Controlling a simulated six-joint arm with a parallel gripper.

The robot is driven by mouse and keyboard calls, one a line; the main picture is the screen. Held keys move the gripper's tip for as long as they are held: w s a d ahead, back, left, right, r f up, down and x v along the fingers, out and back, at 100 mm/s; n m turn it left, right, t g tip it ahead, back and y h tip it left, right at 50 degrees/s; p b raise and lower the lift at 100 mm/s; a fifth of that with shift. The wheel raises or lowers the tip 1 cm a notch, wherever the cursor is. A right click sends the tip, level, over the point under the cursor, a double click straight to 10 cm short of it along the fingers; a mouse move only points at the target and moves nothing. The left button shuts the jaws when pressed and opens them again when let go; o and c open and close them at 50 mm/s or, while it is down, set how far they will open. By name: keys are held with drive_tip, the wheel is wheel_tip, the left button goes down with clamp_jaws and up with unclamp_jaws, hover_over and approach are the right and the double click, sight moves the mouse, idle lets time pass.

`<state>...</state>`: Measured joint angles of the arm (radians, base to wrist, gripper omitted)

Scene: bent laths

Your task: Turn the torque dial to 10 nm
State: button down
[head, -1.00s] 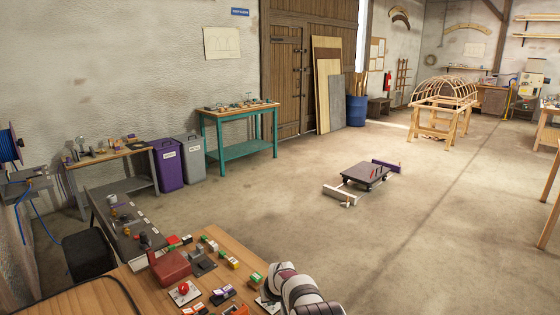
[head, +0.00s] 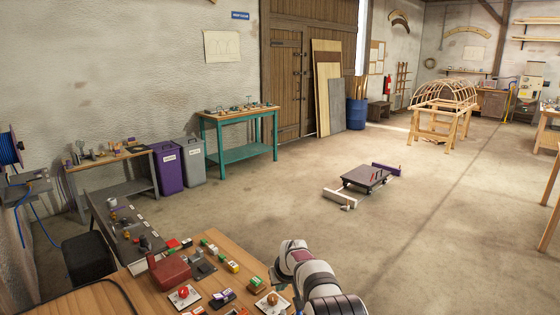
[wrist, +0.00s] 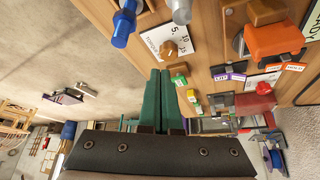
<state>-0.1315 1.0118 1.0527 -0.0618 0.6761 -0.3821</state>
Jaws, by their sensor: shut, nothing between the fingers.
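The torque dial is a brown knob (wrist: 169,48) on a white plate (wrist: 156,37) marked 5, 10 and 15. It shows in the upper middle of the wrist view; which mark the knob points at is too small to tell. In the head view the dial (head: 272,299) sits at the bench's front right, beside my arm. My gripper (wrist: 160,71) has two green fingers pressed together with nothing between them. In the wrist view their tips appear just below the dial plate, apart from the knob. In the head view the fingers cannot be made out.
The wooden bench (head: 215,258) holds several controls around the dial. A blue-handled part (wrist: 123,24) and a grey one (wrist: 180,9) stand near the plate. An orange-red block (wrist: 274,40) and a red mushroom button (head: 183,292) are also there. Open floor lies beyond the bench.

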sight(273, 300)
wheel_tip(273, 300, down, 7)
drive_tip(key=shift+a+r, duration=0.1)
drive_tip(key=shift+r, duration=0.05)
drive_tip(key=shift+w+a, duration=0.2)
idle(0.8)
drive_tip(key=shift+s+a, duration=0.2)
drive_tip(key=shift+a, duration=0.25)
drive_tip(key=shift+s+a, duration=0.1)
drive_tip(key=shift+a, duration=0.45)
idle(0.4)
